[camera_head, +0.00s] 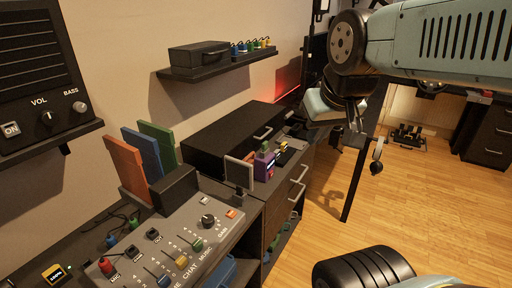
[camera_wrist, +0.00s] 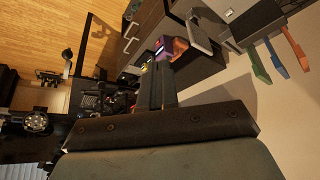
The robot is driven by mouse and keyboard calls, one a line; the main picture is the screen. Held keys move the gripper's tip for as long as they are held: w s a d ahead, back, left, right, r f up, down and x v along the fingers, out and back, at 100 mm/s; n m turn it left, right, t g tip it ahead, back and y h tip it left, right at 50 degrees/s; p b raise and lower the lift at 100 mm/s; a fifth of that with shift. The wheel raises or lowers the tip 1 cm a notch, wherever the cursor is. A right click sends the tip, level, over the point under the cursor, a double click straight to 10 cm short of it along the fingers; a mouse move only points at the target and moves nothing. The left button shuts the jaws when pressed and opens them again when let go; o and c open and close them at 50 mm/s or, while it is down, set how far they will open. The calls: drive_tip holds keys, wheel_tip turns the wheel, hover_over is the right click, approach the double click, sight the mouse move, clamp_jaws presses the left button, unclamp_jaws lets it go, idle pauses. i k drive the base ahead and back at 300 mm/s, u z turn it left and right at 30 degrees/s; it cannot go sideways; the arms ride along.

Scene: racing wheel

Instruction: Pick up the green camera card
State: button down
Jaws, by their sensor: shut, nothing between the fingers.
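A tall green panel (camera_head: 158,143) stands upright beside a blue panel (camera_head: 142,154) and an orange panel (camera_head: 128,168), behind the mixer. A small green piece (camera_head: 264,147) shows on a purple device (camera_head: 263,168) on the desk. I cannot tell which green thing is the camera card. The purple device (camera_wrist: 180,47) and the green panel (camera_wrist: 258,62) also show in the wrist view. My gripper (camera_wrist: 156,68) is shut and empty, apart from both. In the head view my arm's end hangs at upper right, and its fingertips are not clear.
A grey mixer (camera_head: 180,238) with sliders fills the front of the desk. A black drawer box (camera_head: 225,140) stands behind the purple device. A wall shelf (camera_head: 215,68) holds a dark case and several small coloured items. Open wooden floor (camera_head: 410,200) lies at right.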

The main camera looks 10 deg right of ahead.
sight(265, 144)
drive_tip(key=k, duration=1.25)
drive_tip(key=z, duration=0.5)
drive_tip(key=i, duration=1.75)
drive_tip(key=u, duration=0.25)
